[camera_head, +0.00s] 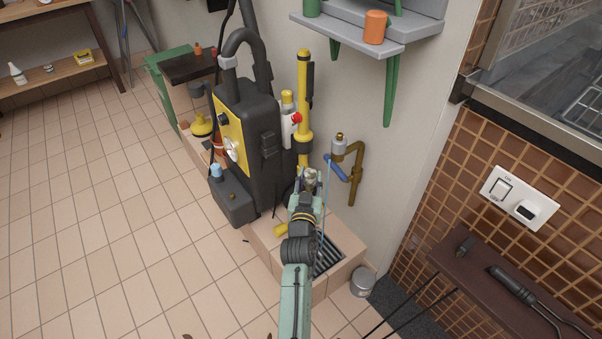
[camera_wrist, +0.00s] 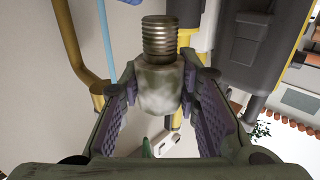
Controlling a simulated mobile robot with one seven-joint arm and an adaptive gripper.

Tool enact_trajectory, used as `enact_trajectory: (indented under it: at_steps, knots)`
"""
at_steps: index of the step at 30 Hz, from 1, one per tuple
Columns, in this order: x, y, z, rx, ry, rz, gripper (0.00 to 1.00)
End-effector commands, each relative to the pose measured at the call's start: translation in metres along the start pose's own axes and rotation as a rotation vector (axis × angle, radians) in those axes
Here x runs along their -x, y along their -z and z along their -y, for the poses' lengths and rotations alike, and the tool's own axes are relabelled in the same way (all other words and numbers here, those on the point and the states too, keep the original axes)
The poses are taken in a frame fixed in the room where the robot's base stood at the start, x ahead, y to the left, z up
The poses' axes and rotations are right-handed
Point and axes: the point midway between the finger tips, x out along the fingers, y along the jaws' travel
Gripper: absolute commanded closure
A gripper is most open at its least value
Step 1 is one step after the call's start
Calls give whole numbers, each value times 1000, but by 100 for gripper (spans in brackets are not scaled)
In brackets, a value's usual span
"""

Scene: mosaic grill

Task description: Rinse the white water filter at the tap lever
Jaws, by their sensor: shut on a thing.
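My gripper (camera_head: 308,187) is shut on the water filter (camera_wrist: 158,90), a whitish cylinder with grey-green stains and a threaded metal end (camera_wrist: 160,40) pointing up in the wrist view. The filter (camera_head: 311,175) also shows small in the head view. The wall tap is a bent brass pipe (camera_head: 355,172) with a blue lever (camera_head: 336,168) and a grey-white cylindrical fitting (camera_head: 339,146) on top. A thin pale-blue streak (camera_head: 324,215), looking like running water, drops from the tap just right of my gripper. The filter appears left of this streak, apart from it.
A tiled basin with a dark drain grating (camera_head: 328,254) lies below. A black and yellow machine (camera_head: 245,140) and a yellow post (camera_head: 303,100) stand close on the left. A metal can (camera_head: 363,281) and a brown bench (camera_head: 490,275) are on the right.

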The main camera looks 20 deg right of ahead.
Motion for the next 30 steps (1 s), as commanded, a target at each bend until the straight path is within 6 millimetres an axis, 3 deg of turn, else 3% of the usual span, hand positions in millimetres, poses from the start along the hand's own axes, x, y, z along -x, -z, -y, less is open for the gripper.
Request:
enact_trajectory:
  at_steps: [11,30]
  knots:
    - [-14,0,-25,-2,-2,0,98]
    - [-23,-9,-40,-1,-1,-1,98]
